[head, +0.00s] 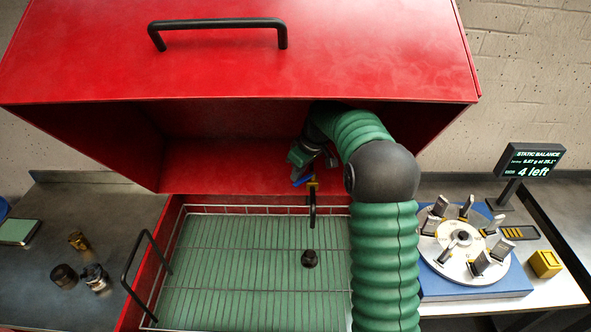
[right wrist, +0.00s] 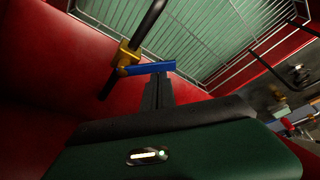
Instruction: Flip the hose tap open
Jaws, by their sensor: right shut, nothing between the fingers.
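The hose tap is a brass body on a dark hose or pipe with a blue lever. In the head view the brass body (head: 313,185) hangs at the back of the red cabinet, with the blue lever (head: 302,181) to its left. In the right wrist view the brass body (right wrist: 127,55) sits on the dark pipe (right wrist: 150,22), and the blue lever (right wrist: 148,68) points right from it. My right gripper (head: 303,172) is shut and empty. Its fingertips (right wrist: 158,80) are at the lever, seemingly touching or very close. My left gripper is not in view.
The red cabinet (head: 240,60) has its lid raised. A side handle (head: 140,265) rises at left. A rotor stand (head: 465,245) is at right; jars (head: 95,277) stand at left.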

